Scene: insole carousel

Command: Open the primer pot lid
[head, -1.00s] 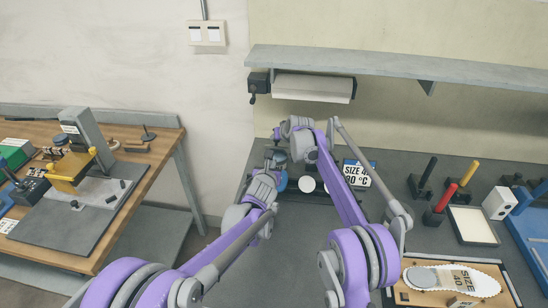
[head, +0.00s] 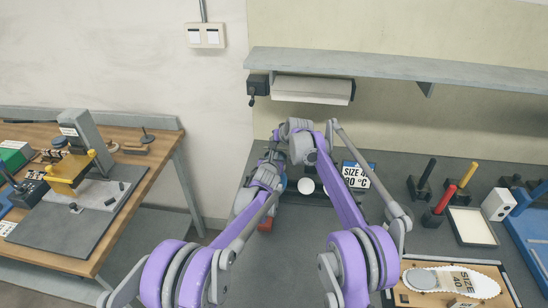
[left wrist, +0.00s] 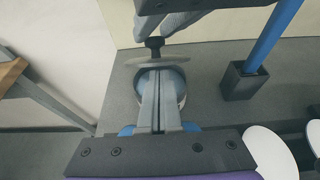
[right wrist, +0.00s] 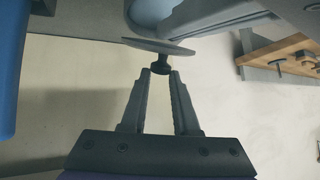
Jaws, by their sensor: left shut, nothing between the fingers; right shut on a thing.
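The pot lid, a grey disc with a black knob, shows in the right wrist view (right wrist: 158,46) and the left wrist view (left wrist: 165,61). My right gripper (right wrist: 160,74) is shut on the lid's black knob, and the lid is slightly tilted there. The primer pot (left wrist: 181,88) is below the lid in the left wrist view, largely hidden by my left fingers. My left gripper (left wrist: 158,78) is shut and empty, its fingers overlapping the pot. I cannot tell whether they touch it, or whether the lid is clear of the rim. Arm links hide this area in the head view.
A blue post in a black block (left wrist: 244,82) stands right of the pot. A white disc (head: 306,186) and a size sign (head: 357,176) are nearby. A shelf (head: 390,68) and roll (head: 312,90) are above. The middle of the dark bench (head: 295,260) is clear.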

